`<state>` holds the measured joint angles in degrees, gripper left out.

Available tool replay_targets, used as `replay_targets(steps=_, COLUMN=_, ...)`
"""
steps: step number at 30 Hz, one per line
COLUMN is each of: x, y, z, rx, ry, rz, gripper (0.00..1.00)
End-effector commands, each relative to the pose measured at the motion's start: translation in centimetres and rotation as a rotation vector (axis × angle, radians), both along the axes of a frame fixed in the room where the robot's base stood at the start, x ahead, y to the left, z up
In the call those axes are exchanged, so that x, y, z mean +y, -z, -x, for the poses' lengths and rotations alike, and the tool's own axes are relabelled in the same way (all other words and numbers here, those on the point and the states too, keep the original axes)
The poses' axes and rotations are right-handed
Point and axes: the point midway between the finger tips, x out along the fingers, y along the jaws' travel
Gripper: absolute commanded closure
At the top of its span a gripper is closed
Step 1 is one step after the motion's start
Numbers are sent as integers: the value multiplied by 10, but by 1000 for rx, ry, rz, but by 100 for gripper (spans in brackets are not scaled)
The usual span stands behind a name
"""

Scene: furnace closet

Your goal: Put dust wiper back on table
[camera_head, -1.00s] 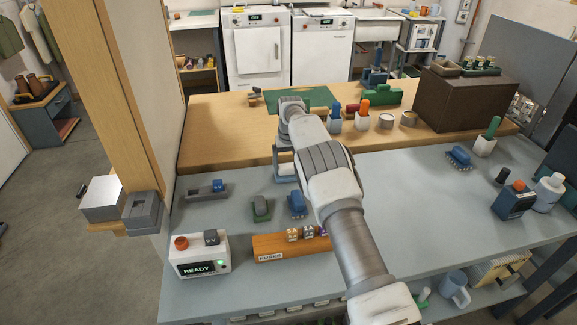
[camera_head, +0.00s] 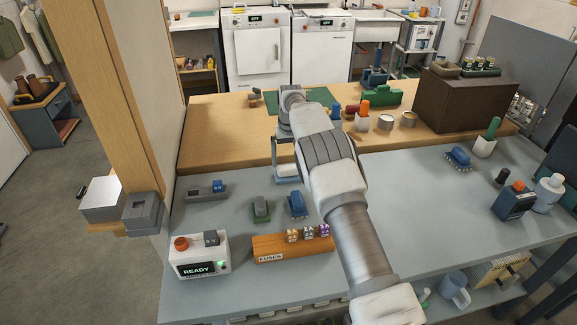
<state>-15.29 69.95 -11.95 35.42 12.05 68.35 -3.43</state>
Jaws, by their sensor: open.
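I cannot tell for sure which object is the dust wiper. A blue brush-like block (camera_head: 297,204) and a grey-and-green one (camera_head: 261,208) lie on the grey bench top (camera_head: 215,215). Another blue brush with bristles (camera_head: 458,157) lies farther right on that bench. My gripper (camera_head: 286,172) points down near the seam between the grey bench and the wooden table (camera_head: 222,130). It is open, and my own arm partly covers it. A pale, blue-edged thing (camera_head: 288,180) shows just below it; its shape is mostly hidden.
A wooden fuse holder (camera_head: 275,250) and a READY box (camera_head: 199,258) stand at the front. A wooden post (camera_head: 115,100) rises at left. A dark brown box (camera_head: 465,98), cans and bottles stand at right. The wooden table's left part is clear.

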Motion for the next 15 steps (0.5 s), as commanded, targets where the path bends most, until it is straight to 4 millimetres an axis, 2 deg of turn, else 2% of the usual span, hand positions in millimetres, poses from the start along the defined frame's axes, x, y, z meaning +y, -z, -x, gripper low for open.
replay_targets(steps=1, x=0, y=-14, z=1, rx=-4, ry=0, rz=-2, gripper=0)
replay_targets(steps=6, x=-1, y=-49, z=5, rx=-3, ry=0, rz=-2, gripper=0)
replay_targets(steps=10, x=-1, y=-68, z=8, rx=-2, ry=0, rz=-1, gripper=0)
replay_targets(steps=15, x=-2, y=-79, z=10, rx=0, ry=0, rz=-1, gripper=0)
